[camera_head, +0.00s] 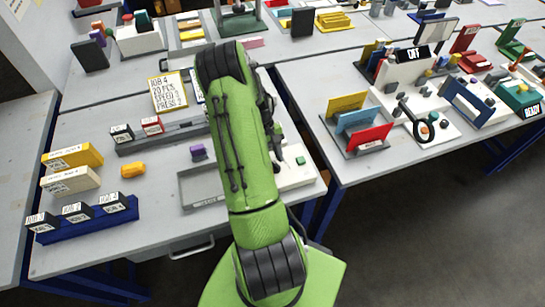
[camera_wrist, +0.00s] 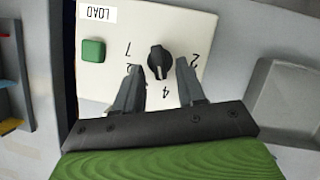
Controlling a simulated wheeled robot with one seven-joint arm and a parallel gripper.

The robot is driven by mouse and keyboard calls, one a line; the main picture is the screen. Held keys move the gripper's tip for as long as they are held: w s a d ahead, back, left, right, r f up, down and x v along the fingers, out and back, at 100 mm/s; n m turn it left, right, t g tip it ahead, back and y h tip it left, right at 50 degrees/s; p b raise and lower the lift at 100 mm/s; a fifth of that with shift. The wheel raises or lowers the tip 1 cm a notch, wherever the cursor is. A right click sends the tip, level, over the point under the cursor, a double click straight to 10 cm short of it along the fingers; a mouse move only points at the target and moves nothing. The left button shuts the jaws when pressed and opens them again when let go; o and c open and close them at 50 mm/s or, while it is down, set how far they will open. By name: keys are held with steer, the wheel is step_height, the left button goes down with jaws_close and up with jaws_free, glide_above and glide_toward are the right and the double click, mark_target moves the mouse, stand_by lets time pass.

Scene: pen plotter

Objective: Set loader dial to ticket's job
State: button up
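The loader panel (camera_wrist: 110,25) is a white plate marked LOAD, upside down in the wrist view. My gripper (camera_wrist: 157,72) is open, a finger on each side of the dial with gaps to the knob. The ticket (camera_head: 169,92) reads JOB 4, 20 PCS, SPEED 3, PRESS 2.
A green button (camera_wrist: 93,51) sits on the panel left of the dial. A grey tray (camera_wrist: 285,98) lies right of the panel. Yellow and cream blocks and a blue rack (camera_head: 85,222) stand at the table's left. A gap separates the two tables.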

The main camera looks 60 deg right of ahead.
steer(key=p+v, duration=0.2)
steer(key=v, duration=1.3)
steer(key=shift+r, duration=0.35)
steer(key=shift+w+d, duration=0.1)
steer(key=shift+w, duration=0.1)
